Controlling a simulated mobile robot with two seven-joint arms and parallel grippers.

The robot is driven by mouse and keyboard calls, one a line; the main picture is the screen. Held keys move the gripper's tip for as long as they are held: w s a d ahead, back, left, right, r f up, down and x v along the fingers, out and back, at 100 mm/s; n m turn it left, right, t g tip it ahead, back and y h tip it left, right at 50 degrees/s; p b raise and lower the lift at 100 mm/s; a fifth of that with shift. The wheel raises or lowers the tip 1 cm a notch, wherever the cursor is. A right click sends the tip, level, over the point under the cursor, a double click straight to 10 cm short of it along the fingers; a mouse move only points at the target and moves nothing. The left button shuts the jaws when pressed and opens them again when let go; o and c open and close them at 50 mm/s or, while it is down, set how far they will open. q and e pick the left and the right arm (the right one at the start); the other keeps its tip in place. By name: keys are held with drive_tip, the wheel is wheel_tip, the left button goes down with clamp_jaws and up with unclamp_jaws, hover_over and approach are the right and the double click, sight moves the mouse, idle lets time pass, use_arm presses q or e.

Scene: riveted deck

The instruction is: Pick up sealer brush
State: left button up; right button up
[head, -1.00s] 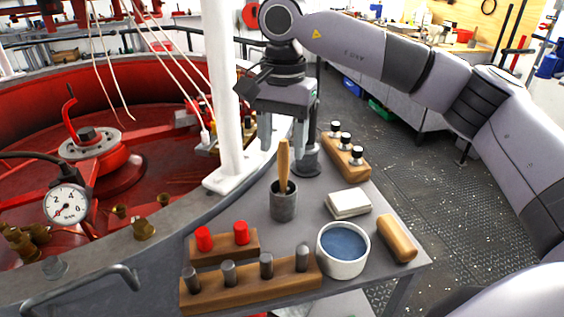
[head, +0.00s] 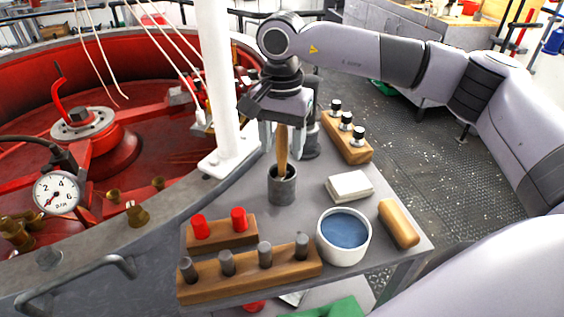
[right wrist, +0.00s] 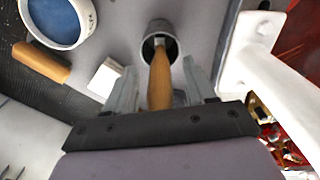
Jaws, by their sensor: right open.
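The sealer brush (head: 282,158) stands upright in a dark grey cup (head: 283,190) on the grey table, with its wooden handle up. Its bristles are hidden in the cup. My right gripper (head: 283,142) is above the cup, open, with the top of the handle between its fingers. In the right wrist view the handle (right wrist: 160,82) lies between the two spread fingers (right wrist: 160,84), with gaps at both sides, and the cup (right wrist: 155,42) is beyond. My left gripper is not in view.
A white pole (head: 222,90) stands close left of the gripper. A white bowl of blue stuff (head: 343,252), a pale block (head: 349,187), a wooden roller (head: 398,223), and wooden racks with red (head: 222,243), grey (head: 250,281) and black-topped (head: 346,146) pegs surround the cup.

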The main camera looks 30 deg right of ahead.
clamp_jaws()
drive_tip(key=shift+r, duration=0.1)
